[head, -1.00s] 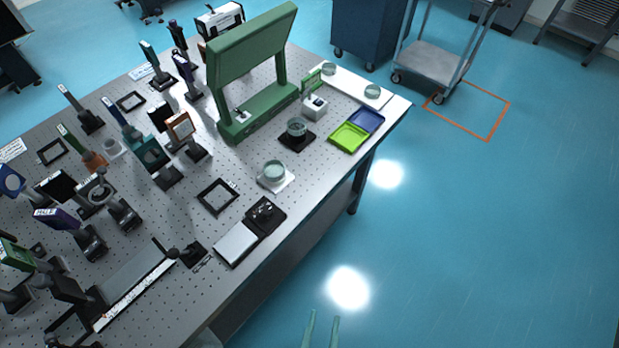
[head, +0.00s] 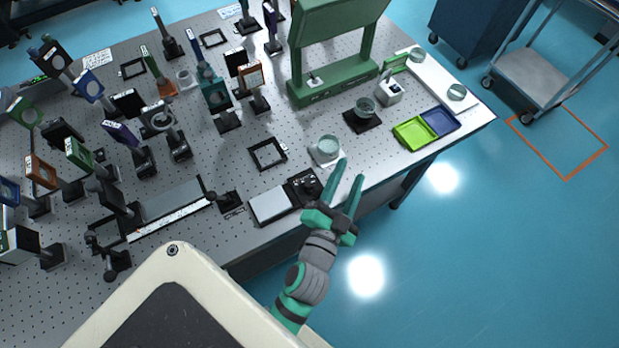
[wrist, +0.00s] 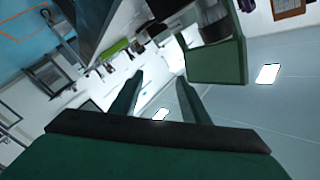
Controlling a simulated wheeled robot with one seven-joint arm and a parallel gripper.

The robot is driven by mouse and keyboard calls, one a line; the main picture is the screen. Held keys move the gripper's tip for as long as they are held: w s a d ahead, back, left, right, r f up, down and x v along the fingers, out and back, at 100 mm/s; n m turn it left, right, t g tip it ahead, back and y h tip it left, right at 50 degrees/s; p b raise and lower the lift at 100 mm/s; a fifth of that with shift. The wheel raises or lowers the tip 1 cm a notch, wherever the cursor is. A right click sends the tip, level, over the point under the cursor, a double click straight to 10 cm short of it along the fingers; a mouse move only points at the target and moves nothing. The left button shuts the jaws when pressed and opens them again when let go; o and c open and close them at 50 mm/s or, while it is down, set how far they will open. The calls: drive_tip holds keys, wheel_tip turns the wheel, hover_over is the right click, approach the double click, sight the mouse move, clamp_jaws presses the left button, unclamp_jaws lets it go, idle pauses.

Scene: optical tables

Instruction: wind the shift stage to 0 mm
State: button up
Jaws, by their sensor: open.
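What looks like the shift stage is a long grey rail (head: 172,201) with a white printed scale strip (head: 170,222) along its front edge, at the lower left of the table in the head view. A dark upright carriage (head: 115,198) stands at its left end. A small dark knob (head: 210,196) sits at its right end. The scale marks are too small to read.
A black-and-white device (head: 268,206) and a glass dish (head: 327,149) lie near the table edge by my gripper. Many post-mounted optics crowd the left side. A green frame (head: 335,85) stands at the back. Green and blue trays (head: 411,133) lie right.

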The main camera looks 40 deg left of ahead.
drive_tip(key=w+a+r+n+g+y, duration=0.25)
drive_tip(key=a+r+y, duration=0.25)
drive_tip(key=a+r, duration=0.3)
drive_tip(key=w+a+r+n+g+y, duration=0.1)
drive_tip(key=w+a+r+n+y, duration=0.2)
drive_tip(key=a+r+y, duration=0.35)
drive_tip(key=s+a+r+n+g+y, duration=0.1)
drive_tip(key=s+a+r+n+g, duration=0.75)
drive_tip(key=a+n+g, duration=0.3)
drive_tip(key=n+g+h, duration=0.2)
drive_tip(key=n+h, duration=0.2)
drive_tip(key=h, duration=1.4)
approach(310, 183)
drive_tip(key=shift+y, duration=0.25)
drive_tip(key=f, duration=0.8)
drive_tip(key=shift+w+d+f, duration=0.15)
drive_tip(key=shift+w+f, duration=0.05)
drive_tip(key=shift+f, duration=0.15)
